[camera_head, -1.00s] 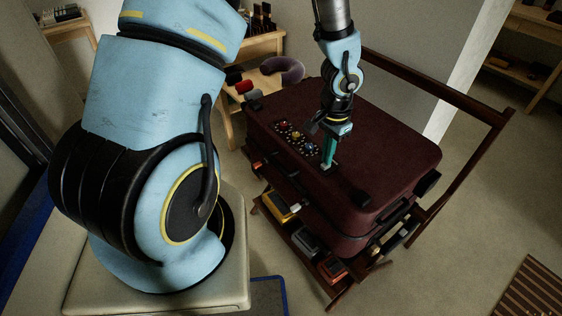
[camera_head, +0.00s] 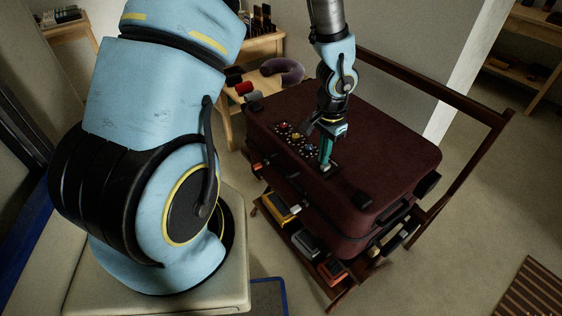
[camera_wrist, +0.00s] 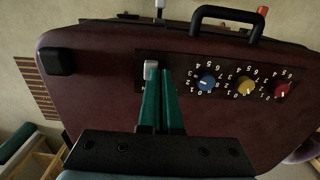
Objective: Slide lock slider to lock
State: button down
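The maroon suitcase (camera_head: 375,150) lies flat on a dark wooden rack. A grey lock slider (camera_wrist: 150,70) sits at the left end of a black lock panel in the wrist view. On that panel are a blue dial (camera_wrist: 206,82), a yellow dial (camera_wrist: 245,86) and a red dial (camera_wrist: 281,90). My gripper (camera_wrist: 160,76) has its green fingers close together, with no object visible between them. The tips are right at the slider, and the left tip overlaps it in view; contact cannot be told. In the head view my gripper (camera_head: 325,168) points down at the suitcase top.
A black handle (camera_wrist: 228,20) stands on the suitcase's side beyond the panel. The wooden rack (camera_head: 470,165) has a rail rising at the right and lower shelves with several items. A neck pillow (camera_head: 286,70) lies on a wooden stool behind. The suitcase top right of my gripper is clear.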

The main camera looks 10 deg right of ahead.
aim_at(316, 161)
jog(key=shift+w+a, duration=0.3)
jog(key=shift+w, duration=0.2)
jog(key=shift+w+a+p, duration=0.25)
jog(key=shift+w+p, duration=0.2)
notch_tip(316, 161, up, 6)
jog(key=p, duration=0.5)
dwell(0.4)
